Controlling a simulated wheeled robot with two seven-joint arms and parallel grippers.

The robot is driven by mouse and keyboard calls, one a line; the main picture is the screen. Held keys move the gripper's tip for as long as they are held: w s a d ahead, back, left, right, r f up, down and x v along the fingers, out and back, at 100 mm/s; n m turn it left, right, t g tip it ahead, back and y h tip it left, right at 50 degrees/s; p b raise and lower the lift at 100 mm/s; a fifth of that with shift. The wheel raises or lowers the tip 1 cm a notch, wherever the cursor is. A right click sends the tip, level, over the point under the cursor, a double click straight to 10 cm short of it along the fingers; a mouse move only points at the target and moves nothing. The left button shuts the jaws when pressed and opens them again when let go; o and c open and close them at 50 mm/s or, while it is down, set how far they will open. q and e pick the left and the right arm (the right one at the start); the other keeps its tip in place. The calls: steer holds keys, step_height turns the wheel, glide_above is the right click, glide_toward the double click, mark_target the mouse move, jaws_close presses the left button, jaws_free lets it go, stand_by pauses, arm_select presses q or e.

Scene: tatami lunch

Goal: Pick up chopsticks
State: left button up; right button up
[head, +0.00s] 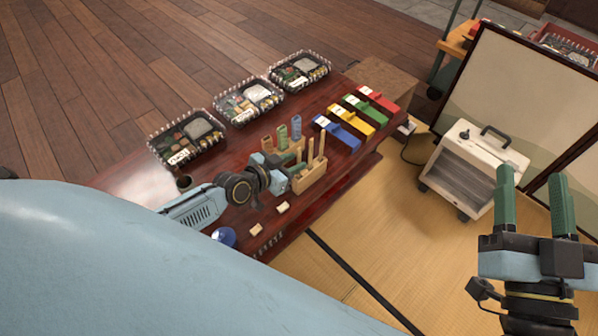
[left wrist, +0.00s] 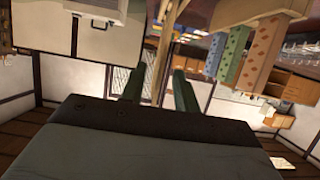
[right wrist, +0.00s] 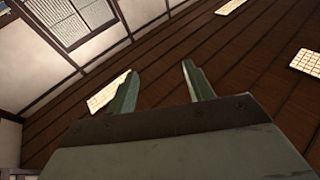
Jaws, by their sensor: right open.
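Thin wooden chopsticks (head: 311,152) stand upright in a light wooden holder (head: 311,180) at the front edge of the dark red table. My left gripper (head: 288,172) is level beside the holder, at its left. In the left wrist view its two green fingers (left wrist: 155,88) are apart, and a pale wooden stick (left wrist: 163,50) passes in the gap between them. Whether the fingers touch it is not clear. My right gripper (head: 536,200) is open and empty, pointing up, far right of the table. Its spread fingers also show in the right wrist view (right wrist: 160,85).
Red, green, yellow and blue boxes (head: 337,134) lie further right on the table (head: 222,170). Lidded lunch trays (head: 187,137) line the far edge. A cream appliance (head: 460,168) stands on the tatami floor (head: 400,230).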

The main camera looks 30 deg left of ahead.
arm_select(q)
steer(key=shift+b+x, duration=0.65)
steer(key=shift+x, duration=0.75)
arm_select(e)
steer(key=r+t, duration=0.1)
steer(key=s+r+t, duration=0.1)
steer(key=r+t+y, duration=0.1)
steer(key=shift+s+r, duration=0.2)
steer(key=shift+s, duration=0.1)
arm_select(q)
steer(key=shift+c, duration=0.3)
jaws_close()
